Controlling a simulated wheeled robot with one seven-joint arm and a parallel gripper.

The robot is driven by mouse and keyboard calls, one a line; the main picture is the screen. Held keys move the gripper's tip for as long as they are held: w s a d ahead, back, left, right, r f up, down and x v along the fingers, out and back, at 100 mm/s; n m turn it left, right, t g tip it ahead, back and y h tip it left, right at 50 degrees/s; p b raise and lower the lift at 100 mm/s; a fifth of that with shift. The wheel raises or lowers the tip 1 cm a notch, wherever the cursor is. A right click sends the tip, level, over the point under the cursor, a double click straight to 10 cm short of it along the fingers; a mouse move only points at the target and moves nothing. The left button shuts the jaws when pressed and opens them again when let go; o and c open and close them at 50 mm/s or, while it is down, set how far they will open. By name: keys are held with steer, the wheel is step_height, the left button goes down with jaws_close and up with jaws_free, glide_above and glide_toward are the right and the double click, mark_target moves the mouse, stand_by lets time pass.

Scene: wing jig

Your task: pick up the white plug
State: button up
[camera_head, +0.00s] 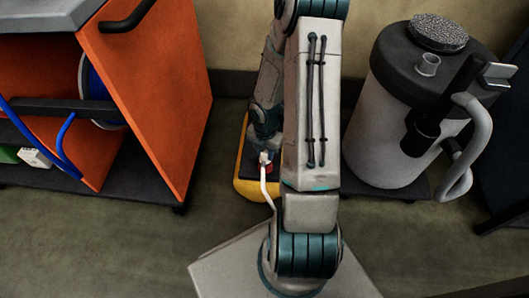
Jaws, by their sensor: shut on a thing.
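The white plug (264,158) is small and shows at the lower end of my arm, left of the arm's pale upper link. A white cable (265,188) runs down from it toward my base. My gripper (265,152) points down and is shut on the white plug. The fingers are small and partly hidden by my own arm. The plug is over or close to a yellow case with a dark top (243,187). I cannot tell whether it touches the case.
An orange cart (160,95) stands at the left, with blue hose (66,145) and a small white block (37,158) on its lower shelf. A large grey canister with a black lid (385,135) stands at the right. Open floor (110,245) lies in front.

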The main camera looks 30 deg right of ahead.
steer(key=shift+r, duration=0.6)
steer(key=r+p, duration=0.1)
steer(key=d+r+p, duration=0.1)
steer(key=r+p, duration=0.1)
steer(key=shift+r, duration=0.2)
steer(key=s+d+r+p, duration=0.1)
steer(key=d+r+p, duration=0.8)
steer(key=d+p, duration=0.1)
steer(key=shift+d, duration=0.35)
